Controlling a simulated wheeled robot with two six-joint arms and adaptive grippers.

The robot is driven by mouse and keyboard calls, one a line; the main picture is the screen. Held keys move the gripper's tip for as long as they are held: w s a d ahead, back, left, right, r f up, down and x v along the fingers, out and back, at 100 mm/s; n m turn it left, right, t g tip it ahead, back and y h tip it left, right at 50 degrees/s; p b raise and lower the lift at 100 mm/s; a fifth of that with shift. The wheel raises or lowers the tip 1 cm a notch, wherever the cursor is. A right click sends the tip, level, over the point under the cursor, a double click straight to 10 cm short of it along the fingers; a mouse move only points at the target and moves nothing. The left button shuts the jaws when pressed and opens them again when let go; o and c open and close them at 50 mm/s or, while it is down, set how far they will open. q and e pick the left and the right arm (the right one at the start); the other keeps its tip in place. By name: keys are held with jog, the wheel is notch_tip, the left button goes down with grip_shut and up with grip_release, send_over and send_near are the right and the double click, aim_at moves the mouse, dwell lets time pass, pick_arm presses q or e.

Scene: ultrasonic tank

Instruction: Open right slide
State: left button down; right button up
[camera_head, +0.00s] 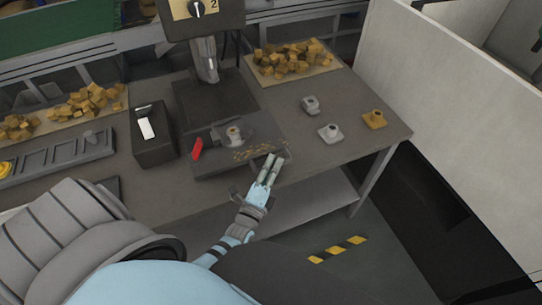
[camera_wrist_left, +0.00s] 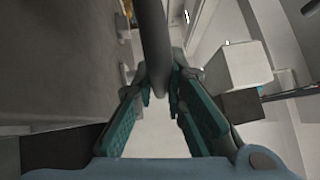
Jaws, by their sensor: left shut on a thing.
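My left gripper (camera_head: 270,168) reaches over the front edge of the workbench, at the right front corner of the dark machine plate (camera_head: 212,165). In the left wrist view its fingers (camera_wrist_left: 160,92) are closed around a dark round bar (camera_wrist_left: 155,40), which looks like the slide handle. In the head view the bar is mostly hidden by the fingers. What the bar joins to cannot be made out. My right gripper is not in view.
Grey fittings (camera_head: 329,133) and a brass fitting (camera_head: 374,119) stand on the bench at right. A black box with a white switch (camera_head: 146,124) stands left of the machine. Trays of yellow blocks (camera_head: 290,58) lie behind. A pale wall (camera_head: 455,110) borders the right.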

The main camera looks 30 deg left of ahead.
pick_arm(q)
jog(key=c, duration=2)
grip_release()
jog(key=shift+o, duration=0.5)
jog(key=shift+w+a, duration=0.1)
jog(key=shift+a, duration=0.05)
jog(key=v, duration=1.2)
